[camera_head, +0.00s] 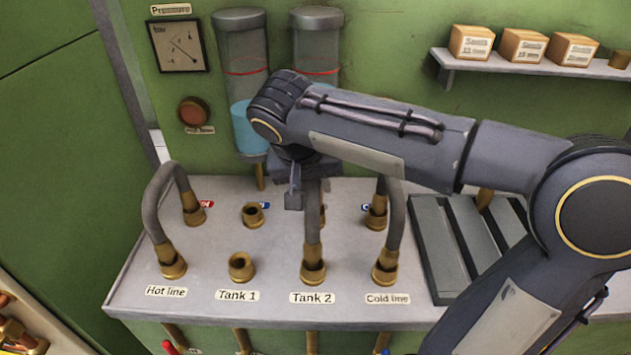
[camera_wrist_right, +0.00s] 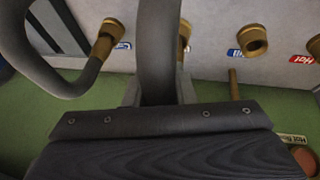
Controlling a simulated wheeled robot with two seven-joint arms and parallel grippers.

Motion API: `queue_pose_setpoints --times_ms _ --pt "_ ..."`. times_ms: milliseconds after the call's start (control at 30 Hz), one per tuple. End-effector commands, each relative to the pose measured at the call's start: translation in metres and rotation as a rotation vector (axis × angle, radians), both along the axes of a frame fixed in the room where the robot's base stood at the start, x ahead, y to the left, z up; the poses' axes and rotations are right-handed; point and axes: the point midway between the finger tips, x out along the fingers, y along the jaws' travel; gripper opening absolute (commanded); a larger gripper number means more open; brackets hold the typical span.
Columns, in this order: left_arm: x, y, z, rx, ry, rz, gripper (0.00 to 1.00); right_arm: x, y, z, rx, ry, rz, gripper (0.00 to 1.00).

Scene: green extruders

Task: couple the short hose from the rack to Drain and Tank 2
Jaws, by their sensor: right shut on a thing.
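The short hose (camera_head: 313,220) is a dark grey tube, its lower brass end (camera_head: 313,268) at the Tank 2 port. My right gripper (camera_head: 303,192) is shut on its upper part; in the right wrist view the hose (camera_wrist_right: 160,45) passes between the two fingers. The Drain port (camera_head: 322,215) is behind the hose, mostly hidden; a piece of brass (camera_wrist_right: 184,40) shows beside the hose in the right wrist view. I cannot tell whether the hose's far end is seated there. My left gripper is not in view.
Curved hoses stand at Hot line (camera_head: 152,205) and Cold line (camera_head: 396,225), the latter close to my right arm. Tank 1 (camera_head: 241,266) and the port behind it (camera_head: 252,215) are bare. The slotted rack (camera_head: 432,262) stands at right. Two tanks (camera_head: 240,60) and a shelf (camera_head: 520,67) are behind.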

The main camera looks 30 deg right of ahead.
Motion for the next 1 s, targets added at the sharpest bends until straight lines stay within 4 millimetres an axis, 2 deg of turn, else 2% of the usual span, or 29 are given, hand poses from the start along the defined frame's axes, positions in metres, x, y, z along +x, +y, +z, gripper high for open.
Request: queue_pose_setpoints --times_ms 533,567,700,733,1000 --pt "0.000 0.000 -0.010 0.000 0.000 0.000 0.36 0.000 0.000 -0.012 -0.001 -0.001 0.000 0.00" --pt "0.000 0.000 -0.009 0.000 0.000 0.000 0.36 0.000 0.000 -0.010 0.000 -0.001 0.001 0.27" --pt "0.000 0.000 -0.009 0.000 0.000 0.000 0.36 0.000 0.000 -0.010 -0.001 -0.001 0.000 0.46" --pt "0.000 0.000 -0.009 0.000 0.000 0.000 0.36 0.000 0.000 -0.010 0.000 -0.001 0.001 0.49" --pt "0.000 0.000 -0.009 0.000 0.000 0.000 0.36 0.000 0.000 -0.010 0.000 0.000 0.000 0.49"
